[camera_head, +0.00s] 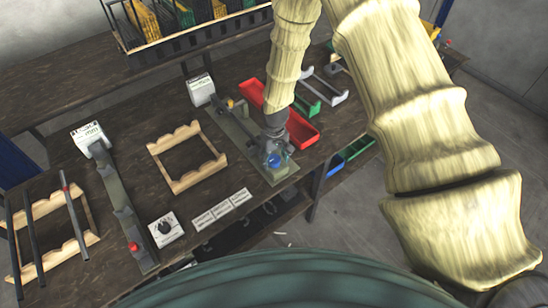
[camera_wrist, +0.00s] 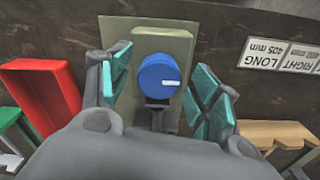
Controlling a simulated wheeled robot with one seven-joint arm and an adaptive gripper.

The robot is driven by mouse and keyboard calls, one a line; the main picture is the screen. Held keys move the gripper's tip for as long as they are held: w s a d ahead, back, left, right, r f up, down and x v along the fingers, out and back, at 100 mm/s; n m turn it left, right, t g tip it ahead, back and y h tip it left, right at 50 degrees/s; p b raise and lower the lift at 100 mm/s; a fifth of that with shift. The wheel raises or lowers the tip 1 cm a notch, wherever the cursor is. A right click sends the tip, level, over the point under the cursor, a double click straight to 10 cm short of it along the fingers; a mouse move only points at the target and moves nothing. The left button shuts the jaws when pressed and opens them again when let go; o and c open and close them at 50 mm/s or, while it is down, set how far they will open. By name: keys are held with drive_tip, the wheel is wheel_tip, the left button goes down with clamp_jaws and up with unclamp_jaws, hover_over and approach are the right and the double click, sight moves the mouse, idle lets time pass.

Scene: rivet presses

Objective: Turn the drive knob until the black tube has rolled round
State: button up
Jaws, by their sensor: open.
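The blue drive knob (camera_wrist: 160,76) with a white mark pointing right sits on the grey-green base of a press in the wrist view. My gripper (camera_wrist: 159,88) is open, with one teal-padded finger on each side of the knob and gaps between. In the head view the knob (camera_head: 273,161) shows under my gripper (camera_head: 276,150) at the front end of the press (camera_head: 231,125). Three dark tubes (camera_head: 33,238) lie on a wooden rack at the left, one with a red mark. Whether a black tube lies in this press I cannot tell; my arm hides part of it.
A red tray (camera_head: 301,131) lies right beside the press. An empty wooden rack (camera_head: 157,152) and white label plates (camera_head: 221,208) lie to its left.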

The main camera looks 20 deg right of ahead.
drive_tip(key=c, duration=1)
drive_tip(key=shift+c, duration=0.2)
drive_tip(key=shift+n, duration=0.4)
drive_tip(key=shift+f+n+b, duration=0.1)
drive_tip(key=shift+n+b, duration=0.5)
drive_tip(key=shift+n, duration=0.3)
drive_tip(key=shift+n+b, duration=0.4)
drive_tip(key=shift+n, duration=1.2)
drive_tip(key=shift+d, duration=0.1)
drive_tip(key=o, duration=1)
drive_tip(key=shift+o, duration=0.2)
drive_tip(key=shift+r, duration=0.2)
